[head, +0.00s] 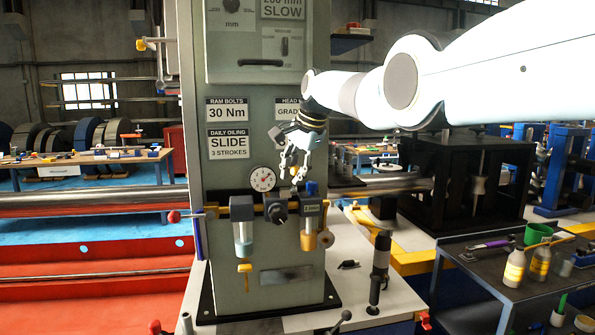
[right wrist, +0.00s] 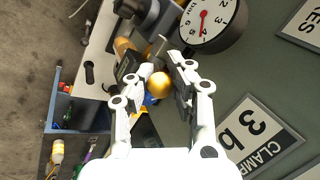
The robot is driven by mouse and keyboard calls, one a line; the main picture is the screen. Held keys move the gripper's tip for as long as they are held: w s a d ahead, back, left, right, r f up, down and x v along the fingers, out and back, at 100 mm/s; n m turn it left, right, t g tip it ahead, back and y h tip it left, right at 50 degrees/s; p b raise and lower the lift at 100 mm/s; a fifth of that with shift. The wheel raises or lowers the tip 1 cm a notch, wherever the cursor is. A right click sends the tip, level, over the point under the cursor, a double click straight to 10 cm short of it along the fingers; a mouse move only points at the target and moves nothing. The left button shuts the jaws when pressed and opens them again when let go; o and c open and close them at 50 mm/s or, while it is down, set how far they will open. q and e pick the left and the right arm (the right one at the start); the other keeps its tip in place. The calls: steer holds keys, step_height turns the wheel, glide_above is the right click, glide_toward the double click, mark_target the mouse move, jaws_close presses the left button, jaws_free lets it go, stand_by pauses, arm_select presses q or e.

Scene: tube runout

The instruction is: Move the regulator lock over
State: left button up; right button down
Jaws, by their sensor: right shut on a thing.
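The air unit with its regulator (head: 277,209) is mounted on the front of the grey machine column, below a round pressure gauge (head: 262,179). The gauge also shows in the right wrist view (right wrist: 211,20). My right gripper (head: 295,172) is just right of the gauge and above the regulator. In the right wrist view its fingers (right wrist: 159,82) are closed around a rounded brass-coloured piece (right wrist: 160,85). That piece may be the regulator lock; its full shape is hidden by the fingers. My left gripper is not in view.
A clear bowl (head: 243,239) and an amber bowl (head: 309,234) hang either side of the regulator. A brass disc (head: 326,237) hangs at the right. A black upright handle (head: 380,268) stands on the white bench. A dark side table (head: 487,262) carries bottles.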

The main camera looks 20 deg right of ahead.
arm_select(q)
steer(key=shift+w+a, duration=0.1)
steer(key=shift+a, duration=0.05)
arm_select(e)
steer(key=shift+w+d+r, duration=0.15)
steer(key=shift+w+r, duration=0.05)
steer(key=shift+r, duration=0.2)
steer(key=c, duration=1.5)
jaws_free()
steer(key=o, duration=0.4)
steer(key=shift+s+f, duration=0.1)
steer(key=shift+s, duration=0.05)
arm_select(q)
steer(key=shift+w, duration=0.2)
arm_select(e)
steer(key=shift+f, duration=0.1)
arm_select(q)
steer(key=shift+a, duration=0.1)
arm_select(e)
steer(key=v, duration=1.2)
steer(key=shift+s, duration=0.1)
steer(key=shift+f, duration=0.1)
